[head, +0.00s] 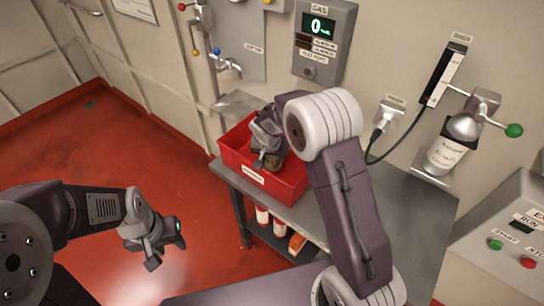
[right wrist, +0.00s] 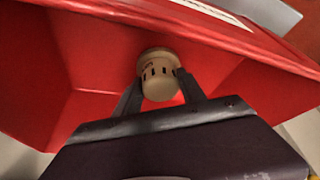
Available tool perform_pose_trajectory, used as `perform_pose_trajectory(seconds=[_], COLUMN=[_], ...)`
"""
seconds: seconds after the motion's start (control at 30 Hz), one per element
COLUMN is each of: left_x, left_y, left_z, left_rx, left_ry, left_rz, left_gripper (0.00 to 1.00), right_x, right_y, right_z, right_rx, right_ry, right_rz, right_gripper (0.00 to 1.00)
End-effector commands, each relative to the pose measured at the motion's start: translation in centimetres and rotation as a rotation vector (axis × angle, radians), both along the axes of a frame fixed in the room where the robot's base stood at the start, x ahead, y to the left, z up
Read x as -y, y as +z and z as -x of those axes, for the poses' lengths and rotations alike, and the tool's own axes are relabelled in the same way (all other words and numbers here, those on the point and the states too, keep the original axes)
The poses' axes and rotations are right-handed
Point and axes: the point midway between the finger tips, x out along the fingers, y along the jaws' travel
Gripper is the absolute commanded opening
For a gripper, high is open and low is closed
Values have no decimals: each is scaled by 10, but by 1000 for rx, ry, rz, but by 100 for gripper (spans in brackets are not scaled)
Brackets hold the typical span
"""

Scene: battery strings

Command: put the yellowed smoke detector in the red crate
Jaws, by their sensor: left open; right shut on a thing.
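The red crate (head: 290,188) stands on the grey metal table, with a white label on its front wall. My right gripper (head: 268,155) reaches down into the crate in the head view. In the right wrist view my right gripper (right wrist: 158,90) is shut on the yellowed smoke detector (right wrist: 158,72), a cream, round, slotted piece, with the red crate (right wrist: 90,60) walls around it. Whether the detector touches the crate floor I cannot tell. It is hidden in the head view. My left gripper (head: 160,243) is open and empty over the red floor, left of the table.
The grey table (head: 405,200) has bare room right of the crate. Red and white bottles (head: 263,215) stand on its lower shelf. A gas panel (head: 323,40), a tap (head: 228,65) and a wall-mounted bottle (head: 452,145) are behind. A control box (head: 510,240) is at right.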

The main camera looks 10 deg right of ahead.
Motion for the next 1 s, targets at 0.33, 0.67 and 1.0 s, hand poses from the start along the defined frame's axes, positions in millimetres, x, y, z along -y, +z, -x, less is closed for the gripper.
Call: perform_pose_trajectory(seconds=[0.33,0.67,1.0], left_x=[0,0,0], left_y=[-4,1,3], left_z=[0,0,0], left_rx=[0,0,0], left_ry=[0,0,0], left_rz=[0,0,0], left_gripper=[41,41,41], right_x=[0,-2,-14], right_y=[-3,13,88], right_z=[0,4,33], right_rx=[0,3,3], right_ry=[0,0,1], right_rz=[0,0,-1], right_gripper=[69,69,69])
